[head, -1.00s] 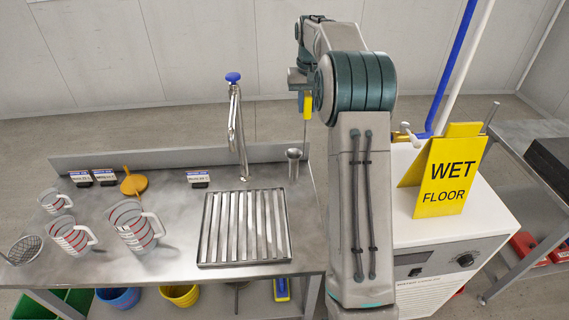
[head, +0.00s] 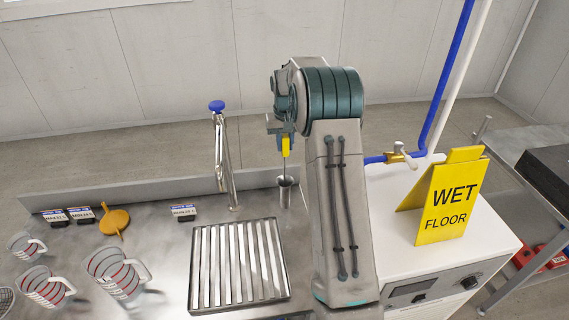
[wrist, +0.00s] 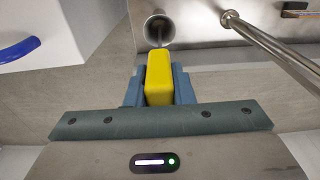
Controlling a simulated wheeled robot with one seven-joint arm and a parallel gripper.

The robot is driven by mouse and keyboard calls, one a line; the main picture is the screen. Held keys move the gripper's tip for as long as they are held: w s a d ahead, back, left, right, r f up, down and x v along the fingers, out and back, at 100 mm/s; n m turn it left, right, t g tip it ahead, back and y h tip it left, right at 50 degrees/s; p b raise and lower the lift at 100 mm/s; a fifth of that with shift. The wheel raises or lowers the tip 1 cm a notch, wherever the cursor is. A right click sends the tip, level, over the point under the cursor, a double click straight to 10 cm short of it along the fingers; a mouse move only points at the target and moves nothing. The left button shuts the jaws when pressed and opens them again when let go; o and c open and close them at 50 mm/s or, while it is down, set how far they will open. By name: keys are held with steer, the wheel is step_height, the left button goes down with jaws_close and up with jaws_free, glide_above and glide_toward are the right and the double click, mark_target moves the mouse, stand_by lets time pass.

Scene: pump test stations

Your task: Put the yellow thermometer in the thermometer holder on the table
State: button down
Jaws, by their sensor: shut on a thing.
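The yellow thermometer (head: 286,147) is upright in my gripper (head: 280,140), with its thin metal stem pointing down. In the wrist view its yellow body (wrist: 159,78) sits between the two blue-grey fingers of my gripper (wrist: 159,86). The thermometer holder (head: 286,190), a small metal cup, stands at the back right of the steel table (head: 160,225). The stem's lower end shows at the cup's mouth in the head view. In the wrist view the stem reaches over the round opening of the holder (wrist: 158,28); how deep it is cannot be told.
A tall faucet (head: 223,155) with a blue knob stands left of the holder. A ribbed drain tray (head: 238,265) lies in front. Measuring jugs (head: 115,272) and a yellow funnel (head: 113,222) are at left. A white cabinet with a wet-floor sign (head: 450,200) stands at right.

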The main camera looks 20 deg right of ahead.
step_height(320, 180, down, 8)
steer(key=p, duration=0.1)
stand_by(0.4)
steer(key=c, duration=1.3)
jaws_free()
steer(key=shift+o, duration=0.2)
